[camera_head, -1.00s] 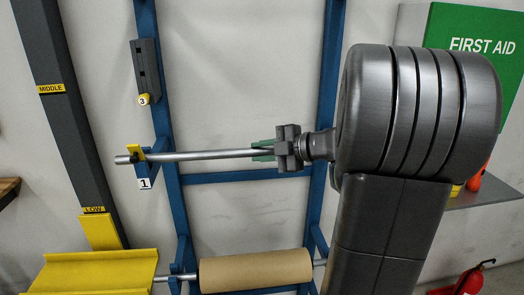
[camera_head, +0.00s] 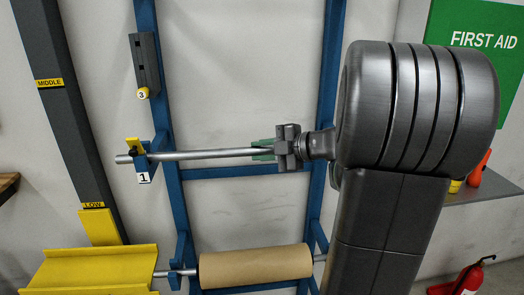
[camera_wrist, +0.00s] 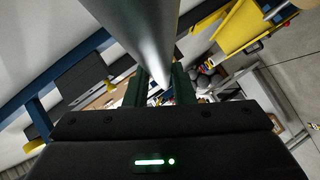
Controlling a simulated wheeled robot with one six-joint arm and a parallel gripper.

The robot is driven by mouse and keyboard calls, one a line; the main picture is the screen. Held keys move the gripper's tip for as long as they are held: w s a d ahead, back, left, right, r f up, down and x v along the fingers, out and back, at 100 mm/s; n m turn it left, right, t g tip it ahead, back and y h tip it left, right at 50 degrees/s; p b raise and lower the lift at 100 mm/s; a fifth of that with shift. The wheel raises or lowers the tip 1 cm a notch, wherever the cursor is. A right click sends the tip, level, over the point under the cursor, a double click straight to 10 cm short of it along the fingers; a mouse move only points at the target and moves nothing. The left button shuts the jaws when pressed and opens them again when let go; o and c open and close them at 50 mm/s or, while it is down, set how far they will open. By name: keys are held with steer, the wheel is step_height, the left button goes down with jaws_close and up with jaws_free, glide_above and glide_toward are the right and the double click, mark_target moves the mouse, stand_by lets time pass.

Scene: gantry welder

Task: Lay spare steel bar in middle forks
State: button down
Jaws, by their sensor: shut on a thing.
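The steel bar (camera_head: 210,154) is a long grey rod, held roughly level in front of the blue frame. My gripper (camera_head: 288,148), with green fingers, is shut on it near the right end of its visible length. The bar's left end crosses the blue fork marked 1 (camera_head: 142,168), beside its yellow piece (camera_head: 133,146). I cannot tell whether the bar rests in this fork. The matching right fork is not visible; my arm covers that area. In the wrist view, the bar (camera_wrist: 140,35) runs between the fingers (camera_wrist: 158,90).
A brown roll (camera_head: 256,266) on a rod sits lower in the blue frame (camera_head: 172,205). A grey block (camera_head: 146,62) marked 3 is above. A dark post (camera_head: 62,110) and yellow trough (camera_head: 95,268) stand left. A shelf (camera_head: 485,190) and fire extinguisher (camera_head: 468,281) are right.

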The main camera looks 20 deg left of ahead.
steer(key=c, duration=1.1)
jaws_free()
steer(key=shift+c, duration=0.2)
steer(key=shift+f, duration=0.1)
steer(key=b+v, duration=0.1)
steer(key=v, duration=1.3)
steer(key=shift+a, duration=0.2)
steer(key=p+x, duration=0.1)
steer(key=x, duration=1.2)
steer(key=shift+a+f, duration=0.1)
steer(key=shift+a, duration=0.2)
